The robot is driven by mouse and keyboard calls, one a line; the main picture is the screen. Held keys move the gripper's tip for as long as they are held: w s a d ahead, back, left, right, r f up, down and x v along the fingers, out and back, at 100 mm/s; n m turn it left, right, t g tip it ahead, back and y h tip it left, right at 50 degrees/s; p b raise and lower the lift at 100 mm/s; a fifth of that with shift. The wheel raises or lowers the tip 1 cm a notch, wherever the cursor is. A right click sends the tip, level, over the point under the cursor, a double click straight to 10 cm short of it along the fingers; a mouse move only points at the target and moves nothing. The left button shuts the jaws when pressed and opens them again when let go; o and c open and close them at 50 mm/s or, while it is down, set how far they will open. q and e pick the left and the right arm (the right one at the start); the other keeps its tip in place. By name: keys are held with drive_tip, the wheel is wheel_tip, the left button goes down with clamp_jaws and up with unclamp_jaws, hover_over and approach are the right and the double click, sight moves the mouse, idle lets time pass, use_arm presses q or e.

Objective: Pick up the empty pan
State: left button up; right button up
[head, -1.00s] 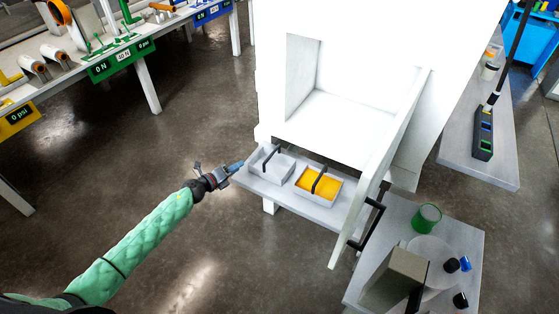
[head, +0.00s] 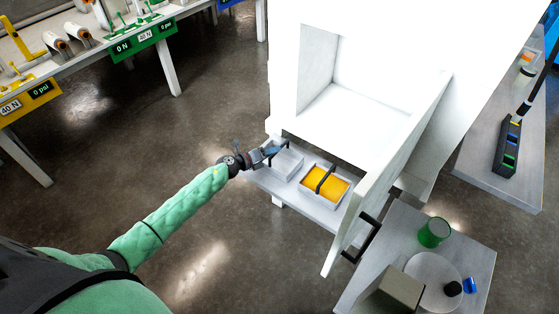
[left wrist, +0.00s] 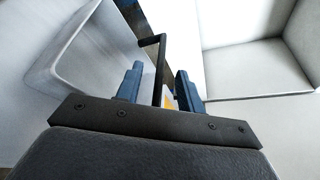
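The empty pan (head: 289,163) is a light grey tray with a black handle across it. It sits on the shelf in front of the white cabinet, left of a pan with orange contents (head: 338,188). My left gripper (head: 273,151) is at the empty pan's handle. In the left wrist view the black handle (left wrist: 161,65) stands between the two blue fingers of my left gripper (left wrist: 158,84), which are apart, with a gap on each side. Part of the pan's pale wall (left wrist: 75,50) shows at the left there. My right gripper is not in view.
The white cabinet (head: 371,105) is open above the shelf (head: 315,208), its door (head: 395,165) swung out at the right. A table (head: 395,240) with a green cup (head: 434,232) stands at the lower right.

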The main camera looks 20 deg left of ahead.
use_arm(q)
drive_tip(key=x, duration=0.2)
drive_tip(key=shift+w+d+f, duration=0.1)
drive_tip(key=shift+w+d, duration=0.1)
drive_tip(key=shift+w, duration=0.1)
clamp_jaws()
